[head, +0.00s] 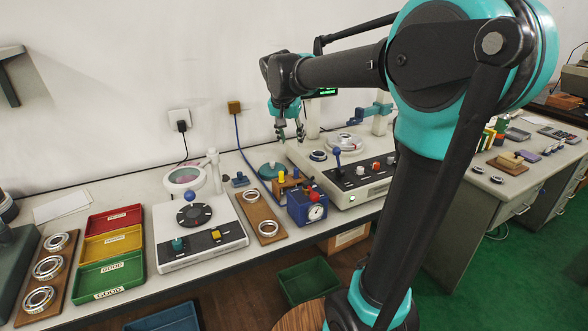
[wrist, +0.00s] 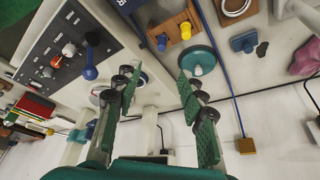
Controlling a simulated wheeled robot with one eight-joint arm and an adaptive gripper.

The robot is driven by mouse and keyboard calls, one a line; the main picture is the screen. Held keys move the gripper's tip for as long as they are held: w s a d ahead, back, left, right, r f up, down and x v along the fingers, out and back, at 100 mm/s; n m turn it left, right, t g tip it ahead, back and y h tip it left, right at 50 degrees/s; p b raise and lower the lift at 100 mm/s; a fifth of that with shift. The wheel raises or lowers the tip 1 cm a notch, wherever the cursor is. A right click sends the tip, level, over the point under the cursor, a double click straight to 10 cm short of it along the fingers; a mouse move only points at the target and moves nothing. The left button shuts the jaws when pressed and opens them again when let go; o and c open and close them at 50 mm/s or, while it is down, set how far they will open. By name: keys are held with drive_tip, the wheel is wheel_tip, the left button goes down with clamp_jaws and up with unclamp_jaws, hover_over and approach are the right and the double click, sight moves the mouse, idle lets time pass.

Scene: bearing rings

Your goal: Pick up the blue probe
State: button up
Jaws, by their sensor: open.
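A wooden block (wrist: 172,22) in the wrist view holds a blue-ended peg (wrist: 162,43), likely the blue probe, beside a yellow one (wrist: 186,31). My gripper (head: 290,136) is open and empty, above the bench near the back wall. In the wrist view its green-padded fingers (wrist: 157,85) are spread apart, with the block beyond their tips. Nothing is between the fingers.
A teal round base (wrist: 197,61) lies near the block. A grey control console (head: 352,185) with a blue-knobbed lever (head: 337,155) stands right of it. The blue gauge box (head: 308,207) with a red knob is in front. Ring board (head: 256,213) and white tester (head: 180,250) stand left.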

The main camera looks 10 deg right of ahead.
approach(296, 168)
drive_tip(key=x, duration=1)
drive_tip(key=shift+w+f, duration=0.1)
drive_tip(key=shift+f, duration=0.05)
drive_tip(key=shift+c, duration=0.4)
clamp_jaws()
